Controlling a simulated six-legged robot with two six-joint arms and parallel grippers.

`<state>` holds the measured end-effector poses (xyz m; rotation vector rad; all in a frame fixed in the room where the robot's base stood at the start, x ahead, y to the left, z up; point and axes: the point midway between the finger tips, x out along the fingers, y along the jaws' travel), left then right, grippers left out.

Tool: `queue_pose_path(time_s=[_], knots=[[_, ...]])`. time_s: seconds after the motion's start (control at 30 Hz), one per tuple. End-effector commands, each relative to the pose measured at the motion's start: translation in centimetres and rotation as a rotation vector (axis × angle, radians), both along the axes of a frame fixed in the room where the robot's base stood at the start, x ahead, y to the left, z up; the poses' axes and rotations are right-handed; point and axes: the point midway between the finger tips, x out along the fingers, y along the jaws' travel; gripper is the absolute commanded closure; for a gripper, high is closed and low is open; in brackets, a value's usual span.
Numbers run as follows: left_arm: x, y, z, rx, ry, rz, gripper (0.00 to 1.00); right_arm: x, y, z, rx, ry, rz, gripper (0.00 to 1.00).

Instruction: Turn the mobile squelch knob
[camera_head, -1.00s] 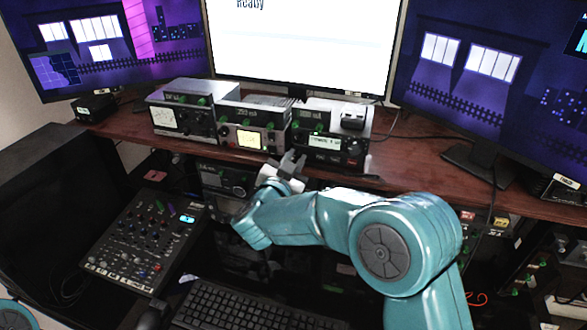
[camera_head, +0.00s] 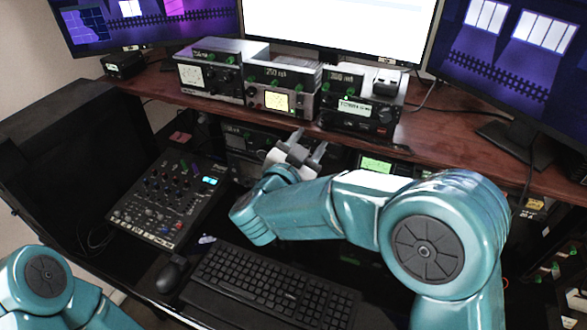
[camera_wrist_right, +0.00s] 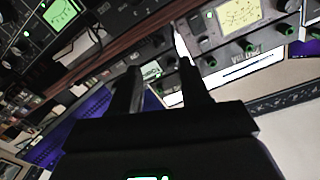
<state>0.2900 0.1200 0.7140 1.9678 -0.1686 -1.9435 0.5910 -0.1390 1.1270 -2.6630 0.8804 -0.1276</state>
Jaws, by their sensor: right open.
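My right gripper (camera_head: 308,143) is open and empty, its fingers pointing up toward the shelf's front edge. In the right wrist view its two dark fingers (camera_wrist_right: 160,66) stand apart, with radio fronts beyond them. Three radio units stand on the shelf: a left one (camera_head: 208,75), a middle one with a yellow screen (camera_head: 277,101), and a right one with a lit display (camera_head: 356,106). Below the shelf are a dark unit (camera_head: 237,141) and one with a green screen (camera_head: 376,165). I cannot tell which knob is the mobile squelch knob. My left arm shows lower left; its gripper is outside the frame.
A mixer panel (camera_head: 168,199) lies left of my right arm. A keyboard (camera_head: 262,287) and a mouse (camera_head: 172,273) are in front. The wooden shelf (camera_head: 440,140) runs across above the gripper, with a large monitor (camera_head: 340,28) behind the units.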

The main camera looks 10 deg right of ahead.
Motion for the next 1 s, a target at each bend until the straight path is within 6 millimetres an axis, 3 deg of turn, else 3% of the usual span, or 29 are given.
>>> queue_pose_path(time_s=[0.2,0.4,1.0], knots=[[0.0,0.0,-1.4,0.000,0.000,0.000,0.40,-4.3,3.3,-0.1,0.001,-0.002,0.004,0.54],[0.0,0.0,-1.7,0.000,0.000,0.000,0.40,-6.4,4.7,0.1,0.001,-0.001,0.000,0.54],[0.0,0.0,-1.3,0.000,0.000,0.000,0.40,-6.8,5.0,0.6,0.001,0.000,-0.001,0.54]])
